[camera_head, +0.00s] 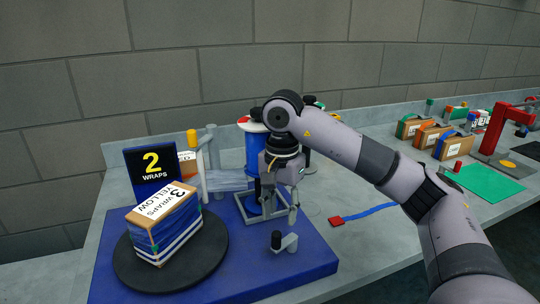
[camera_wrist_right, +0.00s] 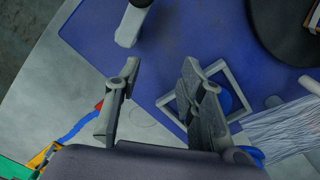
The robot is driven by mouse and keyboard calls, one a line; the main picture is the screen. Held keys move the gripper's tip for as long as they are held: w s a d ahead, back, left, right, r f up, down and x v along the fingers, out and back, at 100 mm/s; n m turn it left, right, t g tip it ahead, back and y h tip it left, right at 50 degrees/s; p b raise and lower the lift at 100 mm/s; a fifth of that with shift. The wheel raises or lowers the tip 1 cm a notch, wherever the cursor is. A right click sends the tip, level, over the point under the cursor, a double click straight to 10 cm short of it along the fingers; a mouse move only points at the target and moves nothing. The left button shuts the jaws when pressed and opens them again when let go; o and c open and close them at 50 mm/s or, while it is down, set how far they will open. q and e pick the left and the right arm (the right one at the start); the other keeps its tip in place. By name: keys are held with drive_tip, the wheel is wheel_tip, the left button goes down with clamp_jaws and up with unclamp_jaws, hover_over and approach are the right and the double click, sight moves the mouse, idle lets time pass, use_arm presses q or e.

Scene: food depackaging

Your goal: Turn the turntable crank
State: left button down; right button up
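The turntable crank (camera_head: 288,243) is a short grey arm with a black knob on the front right of the blue base (camera_head: 240,278). It also shows at the top of the right wrist view (camera_wrist_right: 131,26). The black round turntable (camera_head: 205,262) is on the left of the base and bears a wrapped box (camera_head: 163,226) labelled "3 WRAPS YELLOW". My right gripper (camera_head: 281,206) points down, just behind and above the crank. In the right wrist view (camera_wrist_right: 158,95) its fingers are apart with nothing between them, and the crank lies beyond them, untouched. My left gripper is not in view.
A "2 WRAPS" sign (camera_head: 150,166), a yellow-topped post (camera_head: 192,137) and a blue film roll (camera_head: 256,150) in a grey frame stand behind the turntable. A blue strip with a red end (camera_head: 336,221) lies to the right. Boxes and a red stand (camera_head: 498,125) are farther right.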

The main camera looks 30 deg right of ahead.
drive_tip(key=a+n, duration=0.1)
drive_tip(key=n, duration=0.1)
drive_tip(key=a+n, duration=0.1)
drive_tip(key=n, duration=0.1)
drive_tip(key=shift+s+r+p, duration=0.1)
drive_tip(key=shift+s+p, duration=0.05)
drive_tip(key=shift+p, duration=0.25)
drive_tip(key=n, duration=0.2)
drive_tip(key=a+n+p, duration=0.1)
drive_tip(key=shift+s, duration=0.25)
drive_tip(key=n, duration=0.1)
drive_tip(key=n+p, duration=0.1)
drive_tip(key=n, duration=0.1)
drive_tip(key=shift+s+a+r+p, duration=0.1)
drive_tip(key=shift+s+a+p, duration=0.2)
drive_tip(key=shift+s+a, duration=0.1)
drive_tip(key=n+p, duration=0.1)
drive_tip(key=s+n+p, duration=0.1)
drive_tip(key=shift+a+r+n, duration=0.1)
drive_tip(key=shift+a+n, duration=0.2)
drive_tip(key=shift+n, duration=0.1)
drive_tip(key=shift+a+r+b, duration=0.1)
drive_tip(key=shift+r+b, duration=0.15)
drive_tip(key=shift+b, duration=0.1)
wheel_tip(320, 180, up, 14)
drive_tip(key=p, duration=0.1)
drive_tip(key=shift+r+p, duration=0.2)
drive_tip(key=shift+p, duration=0.1)
